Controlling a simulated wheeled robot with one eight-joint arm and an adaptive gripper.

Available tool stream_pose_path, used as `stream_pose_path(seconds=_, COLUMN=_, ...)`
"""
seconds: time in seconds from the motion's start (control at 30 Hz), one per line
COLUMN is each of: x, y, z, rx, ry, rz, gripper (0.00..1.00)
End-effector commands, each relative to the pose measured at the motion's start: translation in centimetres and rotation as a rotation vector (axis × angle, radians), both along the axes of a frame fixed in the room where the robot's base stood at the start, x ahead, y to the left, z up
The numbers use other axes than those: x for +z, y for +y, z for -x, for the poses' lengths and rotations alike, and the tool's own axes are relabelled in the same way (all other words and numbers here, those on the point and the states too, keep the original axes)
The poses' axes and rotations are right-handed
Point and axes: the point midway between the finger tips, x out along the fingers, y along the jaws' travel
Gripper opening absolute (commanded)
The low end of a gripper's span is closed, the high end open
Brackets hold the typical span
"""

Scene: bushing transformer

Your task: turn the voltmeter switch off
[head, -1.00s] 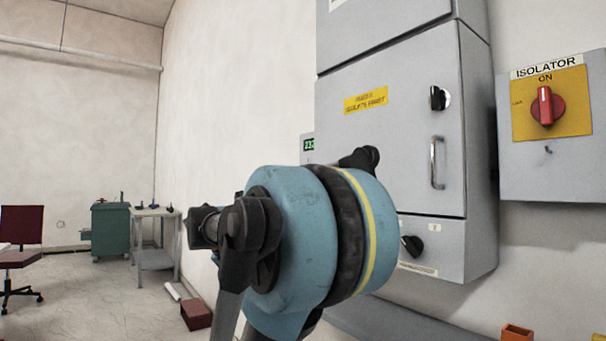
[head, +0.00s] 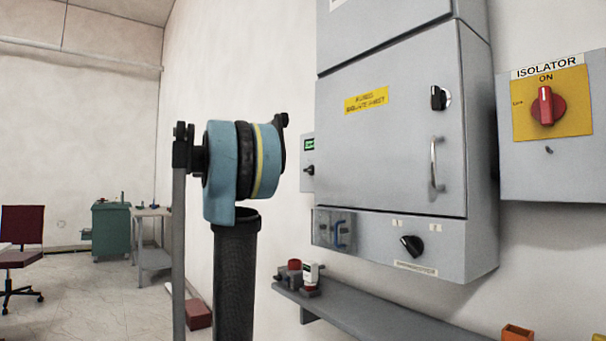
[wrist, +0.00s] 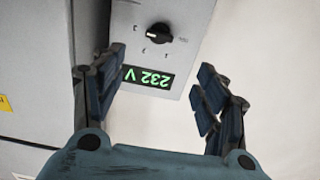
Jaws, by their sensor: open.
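The voltmeter is a small grey box with a lit green display (wrist: 149,77) reading 232 V, upside down in the wrist view. Its black rotary switch (wrist: 159,34) sits beyond the display there. In the head view the voltmeter box (head: 307,178) shows behind the large cabinet's left edge, with its switch (head: 309,170) below the display. My gripper (wrist: 160,80) is open and empty, with its fingers on either side of the display and short of the switch. The switch's exact setting is too small to read.
The large grey cabinet (head: 390,130) has a handle and a lower black knob (head: 411,246). A red isolator switch (head: 546,105) reads ON at the right. A grey shelf (head: 400,322) with small items (head: 305,275) runs below the cabinet.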

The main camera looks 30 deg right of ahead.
Motion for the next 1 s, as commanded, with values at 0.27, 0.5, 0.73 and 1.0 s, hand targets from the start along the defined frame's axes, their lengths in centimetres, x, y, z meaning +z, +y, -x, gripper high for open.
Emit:
stream_pose_path(seconds=0.27, x=-0.1, y=-4.0, z=-0.2, rx=-0.004, ry=0.001, rz=-0.002, gripper=0.67)
stream_pose_path(seconds=0.5, x=-0.1, y=-7.6, z=-0.5, rx=-0.003, ry=0.002, rz=-0.002, gripper=0.67)
stream_pose_path(seconds=0.73, x=-0.1, y=-11.2, z=-0.7, rx=-0.004, ry=0.002, rz=-0.002, gripper=0.67)
stream_pose_path(seconds=1.0, x=-0.1, y=-14.9, z=-1.0, rx=-0.004, ry=0.002, rz=-0.002, gripper=0.67)
